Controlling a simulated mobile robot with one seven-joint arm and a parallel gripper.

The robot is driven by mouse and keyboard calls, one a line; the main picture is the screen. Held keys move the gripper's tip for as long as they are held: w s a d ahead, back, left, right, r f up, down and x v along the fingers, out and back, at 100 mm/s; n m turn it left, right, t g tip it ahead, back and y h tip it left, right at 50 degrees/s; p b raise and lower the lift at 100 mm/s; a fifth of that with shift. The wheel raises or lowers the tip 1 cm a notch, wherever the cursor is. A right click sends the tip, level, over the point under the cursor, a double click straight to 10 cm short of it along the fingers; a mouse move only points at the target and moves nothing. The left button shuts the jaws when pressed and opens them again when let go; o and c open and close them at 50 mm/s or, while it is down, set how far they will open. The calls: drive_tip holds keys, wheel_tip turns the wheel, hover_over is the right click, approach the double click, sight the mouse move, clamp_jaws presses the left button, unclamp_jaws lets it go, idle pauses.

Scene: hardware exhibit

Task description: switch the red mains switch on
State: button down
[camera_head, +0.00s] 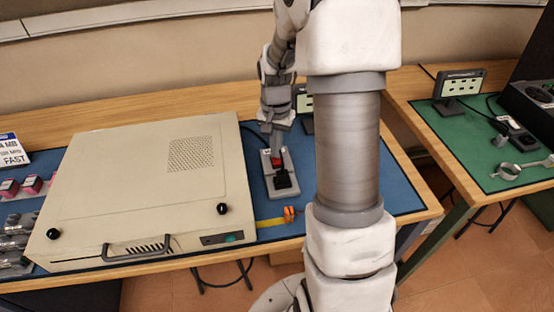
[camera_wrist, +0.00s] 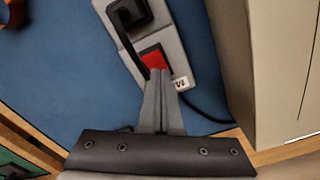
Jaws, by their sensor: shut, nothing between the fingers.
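The red mains switch (camera_wrist: 155,63) is set in a grey power strip (camera_wrist: 183,75), next to a black plug, in the wrist view. In the head view the red switch (camera_head: 277,161) shows on the same strip (camera_head: 293,166), right of the beige case. My gripper (camera_wrist: 158,72) is shut and empty, its fingertips at the lower edge of the switch. In the head view my gripper (camera_head: 276,150) points down over the switch. I cannot tell whether the tips touch it. They hide part of the switch, and its on or off position is unclear.
The black plug (camera_head: 283,180) sits in the strip's near end. The large beige case (camera_head: 130,190) stands close on the left. An orange part (camera_head: 289,214) lies on the blue mat (camera_head: 400,190). A small display (camera_head: 304,104) stands behind, partly hidden by my arm.

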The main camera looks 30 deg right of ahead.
wheel_tip(320, 180, up, 7)
drive_tip(key=p, duration=0.5)
idle(0.6)
drive_tip(key=s+a+r+n+t+p, duration=0.1)
drive_tip(key=s+a+r+n, duration=0.15)
drive_tip(key=r, duration=0.45)
drive_tip(key=s+a+r+n+t+p, duration=0.15)
drive_tip(key=s+a+r, duration=0.25)
drive_tip(key=r, duration=0.4)
drive_tip(key=s+a+r+n+t+p, duration=0.1)
drive_tip(key=s+a+r+n, duration=0.1)
drive_tip(key=s, duration=0.4)
drive_tip(key=s+a+r+n+t+p, duration=0.1)
drive_tip(key=s+a+r+n+t, duration=0.1)
drive_tip(key=s+r, duration=0.4)
drive_tip(key=shift+a+n, duration=0.6)
drive_tip(key=shift+a, duration=0.35)
drive_tip(key=shift+s, duration=0.1)
